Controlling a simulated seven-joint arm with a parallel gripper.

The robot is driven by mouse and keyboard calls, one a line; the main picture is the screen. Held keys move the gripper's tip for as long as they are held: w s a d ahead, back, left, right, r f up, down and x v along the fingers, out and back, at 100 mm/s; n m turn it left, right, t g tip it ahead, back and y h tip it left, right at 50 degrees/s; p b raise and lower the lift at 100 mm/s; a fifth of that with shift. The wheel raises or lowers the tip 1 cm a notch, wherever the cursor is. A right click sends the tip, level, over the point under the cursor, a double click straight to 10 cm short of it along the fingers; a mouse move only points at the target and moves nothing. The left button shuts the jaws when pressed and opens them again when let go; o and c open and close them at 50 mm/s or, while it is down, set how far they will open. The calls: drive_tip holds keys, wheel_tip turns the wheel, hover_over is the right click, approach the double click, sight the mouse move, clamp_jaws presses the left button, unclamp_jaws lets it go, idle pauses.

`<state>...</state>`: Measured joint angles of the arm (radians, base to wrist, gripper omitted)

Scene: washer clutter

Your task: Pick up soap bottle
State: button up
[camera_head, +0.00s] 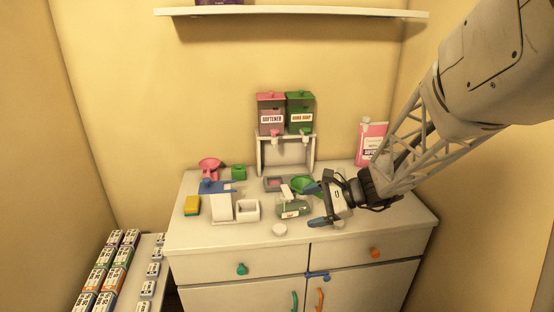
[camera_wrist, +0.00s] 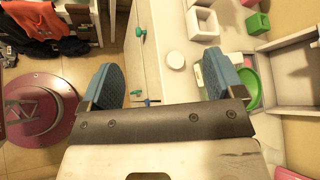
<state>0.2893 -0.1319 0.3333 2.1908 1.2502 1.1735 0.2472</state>
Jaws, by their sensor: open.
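A clear greenish bottle with a white label, which looks like the soap bottle (camera_head: 292,208), lies on the counter in the head view. My gripper (camera_head: 316,205) is just right of it, with its blue fingertips spread and pointing left toward it. I cannot tell whether they touch it. In the wrist view my gripper (camera_wrist: 163,80) is open, with nothing held between its fingers.
A white disc (camera_head: 279,229) lies in front of the bottle. A green funnel-like bowl (camera_head: 303,185) is behind it, and a white bin (camera_head: 247,210) stands to its left. A dispenser stand (camera_head: 261,155) stands at the back. The counter's front right is mostly clear.

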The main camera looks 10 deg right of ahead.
drive_tip(key=w+d+f+m+t, duration=0.3)
drive_tip(key=w+d+f+m, duration=0.1)
drive_tip(key=w+d+m, duration=0.1)
drive_tip(key=w+d+f+m+t+h, duration=0.1)
drive_tip(key=w+d+f+m+t, duration=0.3)
drive_tip(key=w+d, duration=0.2)
drive_tip(key=w+d+f+m+t+h, duration=0.1)
drive_tip(key=w+d+f+m+t, duration=0.3)
drive_tip(key=d, duration=0.5)
drive_tip(key=shift+w+d+f+m, duration=0.1)
drive_tip(key=shift+w+f+m, duration=0.1)
drive_tip(key=shift+w+m, duration=0.25)
drive_tip(key=shift+w+d+f+m, duration=0.1)
drive_tip(key=shift+w+f+m, duration=0.1)
drive_tip(key=shift+w+m, duration=0.2)
drive_tip(key=shift+x, duration=1.35)
drive_tip(key=shift+x, duration=2.6)
drive_tip(key=shift+w+d+r, duration=0.1)
drive_tip(key=shift+d, duration=0.05)
drive_tip(key=c, duration=1.2)
